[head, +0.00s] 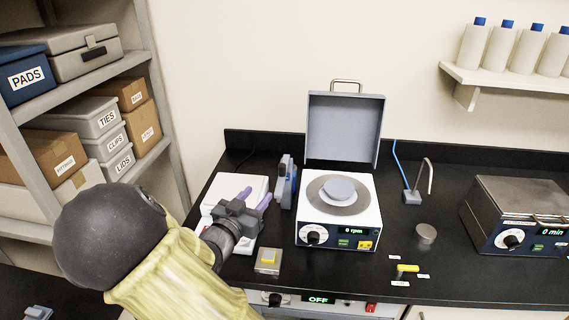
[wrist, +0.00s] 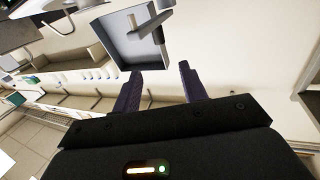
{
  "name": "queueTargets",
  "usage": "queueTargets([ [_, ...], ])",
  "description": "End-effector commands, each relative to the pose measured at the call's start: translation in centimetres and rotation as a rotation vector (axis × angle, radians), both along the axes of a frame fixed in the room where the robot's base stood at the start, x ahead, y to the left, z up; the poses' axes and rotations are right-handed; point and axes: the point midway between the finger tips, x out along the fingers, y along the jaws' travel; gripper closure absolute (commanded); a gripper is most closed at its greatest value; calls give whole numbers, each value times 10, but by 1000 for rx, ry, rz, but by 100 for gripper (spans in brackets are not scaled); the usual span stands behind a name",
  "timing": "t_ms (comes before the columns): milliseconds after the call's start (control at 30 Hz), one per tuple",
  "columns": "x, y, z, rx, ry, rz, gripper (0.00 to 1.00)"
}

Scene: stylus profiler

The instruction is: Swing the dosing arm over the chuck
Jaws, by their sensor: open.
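The spin coater (head: 312,228) stands on the black bench with its lid (head: 343,128) raised. Its display reads 0 rpm. Inside the bowl a pale blue-grey disc (head: 339,188) sits at the middle, covering the chuck beneath. What looks like the dosing arm (head: 430,174) is a bent metal tube on a small grey-blue block (head: 411,197), right of the coater and away from the bowl. A blue hose (head: 399,165) runs from the block. My gripper (head: 255,198) is open and empty, left of the coater. Its purple fingers also show in the wrist view (wrist: 160,70).
A hotplate-like unit (head: 515,205) stands right.

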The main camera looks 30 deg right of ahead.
Motion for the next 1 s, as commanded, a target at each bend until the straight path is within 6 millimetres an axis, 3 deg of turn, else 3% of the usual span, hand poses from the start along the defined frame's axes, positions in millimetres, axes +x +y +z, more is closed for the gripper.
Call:
queueTargets([
  [233,15,-20,1,-1,1,-3,57],
  [1000,96,-125,1,0,2,-1,57],
])
